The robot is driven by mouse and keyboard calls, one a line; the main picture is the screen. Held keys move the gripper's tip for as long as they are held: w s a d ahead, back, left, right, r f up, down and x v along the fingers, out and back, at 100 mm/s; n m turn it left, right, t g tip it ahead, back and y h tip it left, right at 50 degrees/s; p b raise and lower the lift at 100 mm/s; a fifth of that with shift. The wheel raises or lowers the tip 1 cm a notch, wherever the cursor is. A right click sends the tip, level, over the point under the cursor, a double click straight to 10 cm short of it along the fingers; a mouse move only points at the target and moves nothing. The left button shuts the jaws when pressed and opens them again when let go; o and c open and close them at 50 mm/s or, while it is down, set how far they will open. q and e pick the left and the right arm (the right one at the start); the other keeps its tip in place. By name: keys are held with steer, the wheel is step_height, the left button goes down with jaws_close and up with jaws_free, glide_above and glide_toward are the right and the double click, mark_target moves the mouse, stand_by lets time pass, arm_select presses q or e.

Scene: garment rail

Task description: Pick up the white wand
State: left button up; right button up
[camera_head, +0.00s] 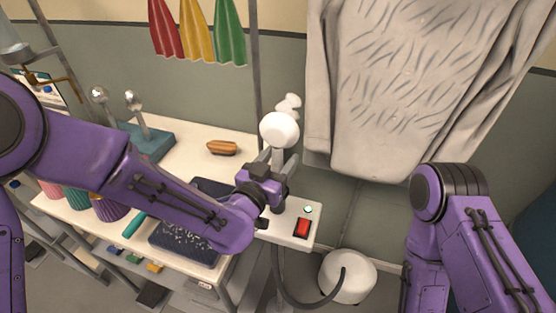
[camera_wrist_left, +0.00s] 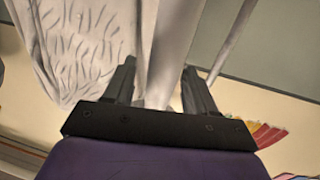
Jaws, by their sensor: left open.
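The white wand (camera_head: 279,130) stands upright in the head view, its round white head on top and small white puffs above it. My left gripper (camera_head: 278,158) is at the wand's neck, just below the head, with one finger on each side. In the left wrist view the pale wand (camera_wrist_left: 168,60) runs between the two dark fingers of my left gripper (camera_wrist_left: 160,85). The fingers are open, with a gap visible beside the wand. The lower part of the wand is hidden by my gripper. Of my right arm only links show; its gripper is out of view.
A wrinkled pale garment (camera_head: 400,90) hangs at the right, close behind the wand. A white panel with a red switch (camera_head: 302,228) is below my left gripper. A grey hose leads to a white round tank (camera_head: 347,277). A brown brush (camera_head: 222,148) lies on the table.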

mark_target(282, 123)
arm_select(q)
steer(key=shift+w+d, duration=0.35)
steer(key=shift+w, duration=0.3)
jaws_close()
arm_select(e)
steer(key=shift+r, duration=0.3)
arm_select(q)
step_height(282, 123, up, 9)
steer(key=shift+r+b, duration=0.1)
steer(key=shift+b, duration=0.4)
step_height(282, 123, up, 3)
steer(key=shift+f+p, duration=0.1)
steer(key=shift+p, duration=0.75)
step_height(282, 123, up, 7)
steer(key=p, duration=0.6)
arm_select(e)
step_height(282, 123, up, 6)
steer(key=shift+r, duration=0.25)
